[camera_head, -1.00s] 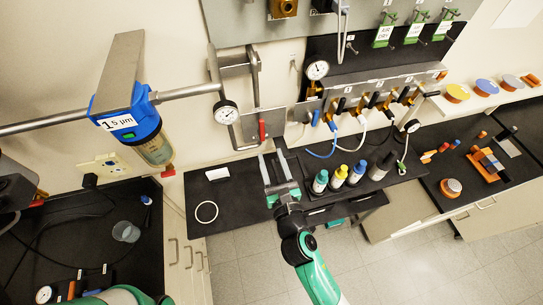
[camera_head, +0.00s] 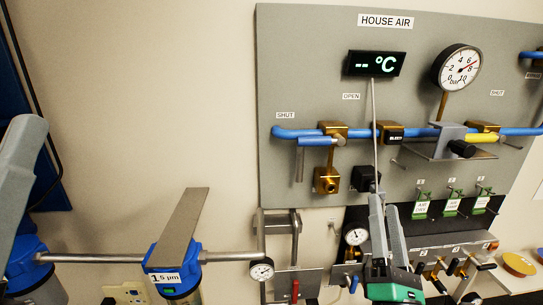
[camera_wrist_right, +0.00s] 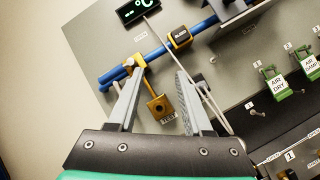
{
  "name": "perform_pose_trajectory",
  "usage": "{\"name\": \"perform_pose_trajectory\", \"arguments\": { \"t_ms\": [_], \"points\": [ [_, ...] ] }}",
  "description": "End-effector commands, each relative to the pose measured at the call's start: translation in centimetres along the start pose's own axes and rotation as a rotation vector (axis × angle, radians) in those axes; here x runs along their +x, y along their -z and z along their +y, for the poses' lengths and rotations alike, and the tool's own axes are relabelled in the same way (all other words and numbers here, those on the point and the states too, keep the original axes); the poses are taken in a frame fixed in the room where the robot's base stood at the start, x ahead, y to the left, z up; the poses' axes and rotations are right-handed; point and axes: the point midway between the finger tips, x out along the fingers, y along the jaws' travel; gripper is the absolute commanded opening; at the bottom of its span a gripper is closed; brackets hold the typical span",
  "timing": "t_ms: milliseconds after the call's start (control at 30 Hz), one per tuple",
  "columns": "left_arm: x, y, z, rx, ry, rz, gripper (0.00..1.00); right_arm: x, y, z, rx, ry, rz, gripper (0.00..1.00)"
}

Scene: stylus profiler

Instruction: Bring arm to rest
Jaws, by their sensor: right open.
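My right gripper (camera_head: 385,205) is in the lower middle of the head view, fingers pointing up in front of the grey House Air panel (camera_head: 300,80). Its two grey fingers are apart with nothing between them. In the right wrist view the fingers (camera_wrist_right: 158,75) stand wide apart, and a brass block with a TEST label (camera_wrist_right: 160,108) shows behind the gap. A thin grey line runs down from the °C display (camera_head: 377,64) and passes behind the fingers; I cannot tell whether it touches them. My left gripper is out of view.
A blue pipe (camera_head: 300,133) with brass valves crosses the panel, below a round gauge (camera_head: 457,67). Green tags (camera_head: 452,204) hang at the right. A blue filter housing (camera_head: 172,262) on a grey pipe stands at lower left.

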Motion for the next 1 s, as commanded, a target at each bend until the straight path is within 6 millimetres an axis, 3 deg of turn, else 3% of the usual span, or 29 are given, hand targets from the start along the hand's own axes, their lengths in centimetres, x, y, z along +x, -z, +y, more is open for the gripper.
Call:
{"name": "perform_pose_trajectory", "arguments": {
  "t_ms": [33,133,200,300,367,500,600,733,1000],
  "points": [
    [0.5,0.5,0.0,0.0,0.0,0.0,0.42,1.0,-4.7,2.0,0.173,-0.033,-0.064,0.5],
    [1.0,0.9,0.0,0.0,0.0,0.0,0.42,1.1,-12.8,5.8,0.649,-0.15,-0.136,0.5],
    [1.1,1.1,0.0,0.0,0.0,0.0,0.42,0.1,-17.3,8.5,1.018,-0.256,-0.124,0.5],
    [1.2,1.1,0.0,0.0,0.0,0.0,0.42,-1.9,-21.0,11.7,1.512,-0.384,-0.015,0.5],
    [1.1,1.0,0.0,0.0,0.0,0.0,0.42,-3.2,-21.7,13.1,1.783,-0.422,0.088,0.5],
    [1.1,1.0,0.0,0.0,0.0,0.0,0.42,-4.4,-20.9,14.3,2.264,-0.376,0.292,0.5],
    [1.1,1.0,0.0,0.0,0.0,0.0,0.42,-4.2,-20.2,14.2,2.455,-0.32,0.348,0.5],
    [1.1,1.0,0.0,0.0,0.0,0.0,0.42,-4.2,-20.1,14.2,2.543,-0.305,0.366,0.5],
    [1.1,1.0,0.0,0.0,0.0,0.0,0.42,-4.2,-20.1,14.1,2.545,-0.305,0.365,0.5]
  ]
}}
